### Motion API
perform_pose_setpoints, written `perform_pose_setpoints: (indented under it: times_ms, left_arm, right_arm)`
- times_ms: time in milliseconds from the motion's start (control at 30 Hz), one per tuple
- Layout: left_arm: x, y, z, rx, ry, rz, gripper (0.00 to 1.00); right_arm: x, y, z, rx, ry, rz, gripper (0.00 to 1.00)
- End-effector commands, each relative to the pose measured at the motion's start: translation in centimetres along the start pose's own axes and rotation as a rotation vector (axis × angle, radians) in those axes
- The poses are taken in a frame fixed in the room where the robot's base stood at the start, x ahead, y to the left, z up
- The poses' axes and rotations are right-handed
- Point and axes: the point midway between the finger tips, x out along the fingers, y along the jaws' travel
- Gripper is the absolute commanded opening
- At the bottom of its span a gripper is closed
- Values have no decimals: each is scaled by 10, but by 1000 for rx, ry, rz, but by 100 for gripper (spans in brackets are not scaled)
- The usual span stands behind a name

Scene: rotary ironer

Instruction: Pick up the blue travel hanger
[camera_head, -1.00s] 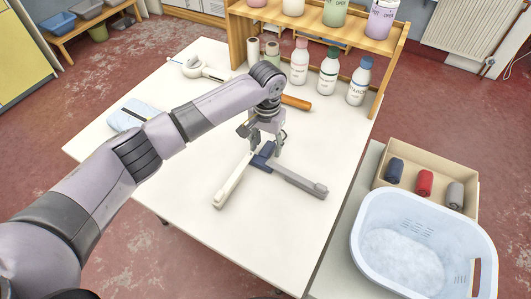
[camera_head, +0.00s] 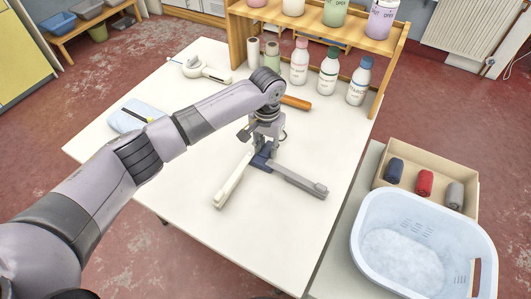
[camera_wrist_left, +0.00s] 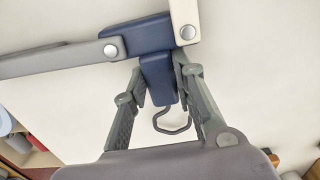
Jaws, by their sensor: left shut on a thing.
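The blue travel hanger has a dark blue hub (camera_head: 261,158) with a white arm (camera_head: 232,180) and a grey arm (camera_head: 295,183) spread in a V. It appears to be at the tabletop, with no clear gap beneath it. My left gripper (camera_head: 263,146) points down over the hub and is shut on it. In the left wrist view the two fingers (camera_wrist_left: 160,82) flank the blue block (camera_wrist_left: 158,78), and a grey wire hook (camera_wrist_left: 172,121) shows between them. My right gripper is not in view.
Bottles (camera_head: 328,76) and a wooden shelf (camera_head: 310,30) stand at the back. An orange-brown rod (camera_head: 296,102) lies behind my gripper. A light blue packet (camera_head: 128,119) and a white device (camera_head: 200,69) are at left. A basket (camera_head: 425,240) and box (camera_head: 430,177) sit right. The front table is clear.

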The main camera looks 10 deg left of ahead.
Motion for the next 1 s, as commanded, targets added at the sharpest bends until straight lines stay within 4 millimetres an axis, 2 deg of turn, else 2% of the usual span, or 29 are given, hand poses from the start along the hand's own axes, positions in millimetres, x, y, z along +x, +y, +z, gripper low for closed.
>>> perform_pose_setpoints:
  times_ms: [100, 467, 567, 800, 1000]
  left_arm:
    - [0, 0, 0, 0, 0, 0, 0]
    - [-6, 0, -1, 0, 2, 1, 0]
    - [-20, 0, -1, 2, 4, 1, 0]
    - [-69, 0, -1, 0, 4, 0, 0]
    - [-95, 0, 0, 1, 2, 0, 0]
  right_arm:
    - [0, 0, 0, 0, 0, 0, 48]
    - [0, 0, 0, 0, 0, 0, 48]
    - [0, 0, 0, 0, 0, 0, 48]
    - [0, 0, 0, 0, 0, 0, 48]
    - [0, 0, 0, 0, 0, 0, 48]
